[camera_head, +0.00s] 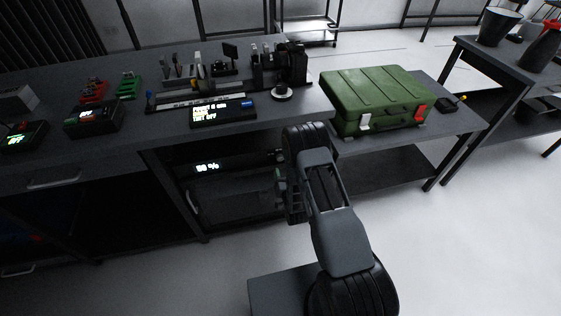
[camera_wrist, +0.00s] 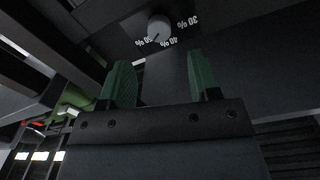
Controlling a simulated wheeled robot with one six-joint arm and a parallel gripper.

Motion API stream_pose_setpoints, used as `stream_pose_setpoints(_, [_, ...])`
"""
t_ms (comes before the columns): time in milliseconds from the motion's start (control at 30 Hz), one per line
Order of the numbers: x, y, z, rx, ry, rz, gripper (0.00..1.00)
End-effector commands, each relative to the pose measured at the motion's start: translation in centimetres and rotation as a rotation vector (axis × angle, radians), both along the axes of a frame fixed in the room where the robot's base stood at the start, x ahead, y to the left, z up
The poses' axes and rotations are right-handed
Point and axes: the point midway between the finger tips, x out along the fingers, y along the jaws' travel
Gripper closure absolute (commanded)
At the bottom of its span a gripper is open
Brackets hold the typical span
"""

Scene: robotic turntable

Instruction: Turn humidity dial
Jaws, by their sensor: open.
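The humidity dial (camera_wrist: 158,28) is a small pale round knob on a dark panel in the wrist view. Markings of 30 %, 40 % and 50 % show upside down around it. A dark pointer line on the knob points down-left, between the 40 and 50 marks. My gripper (camera_wrist: 161,78) is open, with its two green fingers short of the dial and apart from it; the dial appears between and beyond the fingertips. In the head view, my arm reaches the cabinet (camera_head: 235,195) under the bench, where a lit percent display (camera_head: 207,168) shows. The dial is hidden there.
The bench top (camera_head: 70,155) overhangs the cabinet, close above my arm. A green case (camera_head: 375,95) sits on the lower table to the right. A lit device (camera_head: 222,113) stands on the bench.

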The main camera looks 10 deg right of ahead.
Motion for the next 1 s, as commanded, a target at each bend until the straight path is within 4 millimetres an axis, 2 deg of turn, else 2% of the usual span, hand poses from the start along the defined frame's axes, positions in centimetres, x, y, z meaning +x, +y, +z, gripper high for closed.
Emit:
stream_pose_setpoints(200, [3.8, -0.1, 0.0, 0.0, -0.001, 0.0, 0.43])
stream_pose_setpoints(400, [5.9, -0.2, -0.1, 0.0, 0.001, -0.001, 0.43])
stream_pose_setpoints(600, [6.8, -0.2, -0.1, -0.001, 0.002, -0.001, 0.43])
stream_pose_setpoints(867, [6.9, -0.2, 0.0, -0.001, 0.002, 0.0, 0.43])
stream_pose_setpoints(1000, [6.9, -0.2, 0.0, -0.001, 0.002, 0.0, 0.54])
